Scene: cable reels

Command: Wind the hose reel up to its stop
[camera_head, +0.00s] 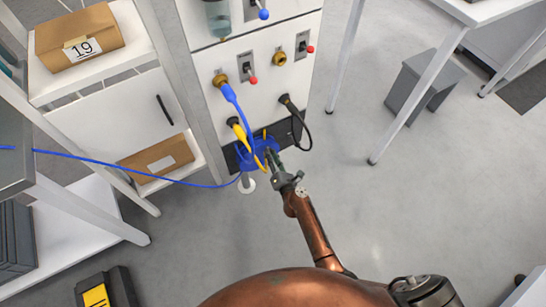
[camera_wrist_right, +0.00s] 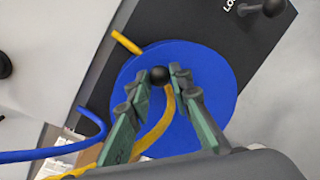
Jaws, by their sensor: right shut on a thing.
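The hose reel is a blue disc (camera_head: 244,160) low on the front of the white panel; it fills the middle of the right wrist view (camera_wrist_right: 215,80). A black ball knob (camera_wrist_right: 158,76) stands out in front of the disc. My right gripper (camera_head: 268,152) reaches the reel, and its green fingers (camera_wrist_right: 165,82) are shut on the knob. A thin blue hose (camera_head: 130,168) runs from the left to the reel. A short yellow bar (camera_wrist_right: 126,42) shows at the disc's rim. My left gripper is not in view.
Blue (camera_head: 229,93), yellow (camera_head: 238,130) and black hoses (camera_head: 297,108) hang from the panel close to the reel. A white shelf with a box marked 19 (camera_head: 85,40) stands at left. Floor (camera_head: 400,200) to the right is open. A grey bin (camera_head: 425,85) stands beyond.

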